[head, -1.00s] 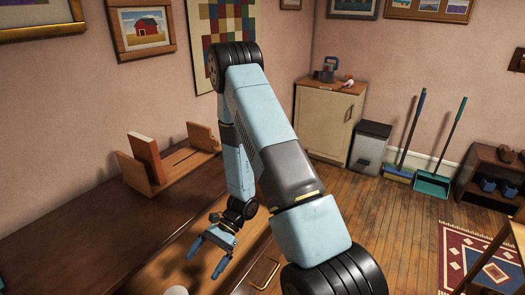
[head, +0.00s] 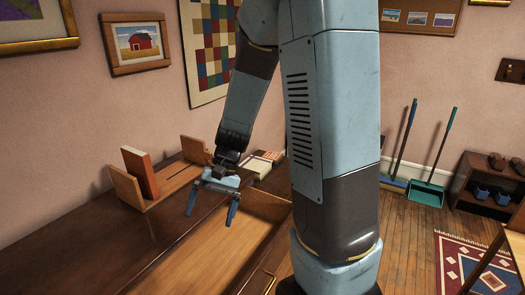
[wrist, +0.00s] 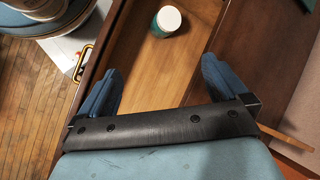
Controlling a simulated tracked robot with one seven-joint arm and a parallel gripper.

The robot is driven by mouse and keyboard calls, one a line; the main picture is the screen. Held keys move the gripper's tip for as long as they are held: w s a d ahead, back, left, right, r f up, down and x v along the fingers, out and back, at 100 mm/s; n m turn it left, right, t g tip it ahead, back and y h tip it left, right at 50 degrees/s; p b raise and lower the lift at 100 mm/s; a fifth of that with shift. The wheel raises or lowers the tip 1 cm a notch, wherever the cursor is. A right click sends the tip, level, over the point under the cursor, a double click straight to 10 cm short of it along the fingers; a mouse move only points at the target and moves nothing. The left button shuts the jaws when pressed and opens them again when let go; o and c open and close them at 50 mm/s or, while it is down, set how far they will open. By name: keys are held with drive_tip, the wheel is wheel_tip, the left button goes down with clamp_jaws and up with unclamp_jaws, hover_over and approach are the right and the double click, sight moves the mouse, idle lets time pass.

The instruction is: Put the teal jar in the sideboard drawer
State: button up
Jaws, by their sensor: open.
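The teal jar (wrist: 172,31) with a white lid shows in the wrist view, standing on the pale wooden floor of the open sideboard drawer (wrist: 145,75). It lies beyond my fingertips, apart from them. It does not show in the head view. My gripper (head: 212,216) is open and empty, with its fingers spread and pointing down over the sideboard and drawer area; it also shows in the wrist view (wrist: 162,70). The drawer is pulled out in the head view (head: 213,262), with a brass handle (head: 270,281) on its front.
The dark sideboard top (head: 100,250) carries a wooden book rack (head: 178,180) with an orange book (head: 140,170). More books (head: 258,166) lie at its far end. A broom and a dustpan (head: 425,193) stand by the back wall. The wooden floor is open near the rug (head: 478,262).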

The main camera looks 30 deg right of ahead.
drive_tip(key=s+d+r+n+t+h, duration=0.2)
drive_tip(key=s+d+r+t+h, duration=0.1)
drive_tip(key=r, duration=0.7)
drive_tip(key=s+d+r+n+t+h, duration=0.1)
drive_tip(key=s+d+r+t, duration=0.4)
drive_tip(key=r, duration=0.5)
drive_tip(key=shift+s+d+n+t+h, duration=0.4)
drive_tip(key=shift+s+d+h, duration=0.45)
drive_tip(key=shift+s, duration=0.4)
drive_tip(key=shift+a, duration=0.1)
drive_tip(key=shift+c, duration=0.4)
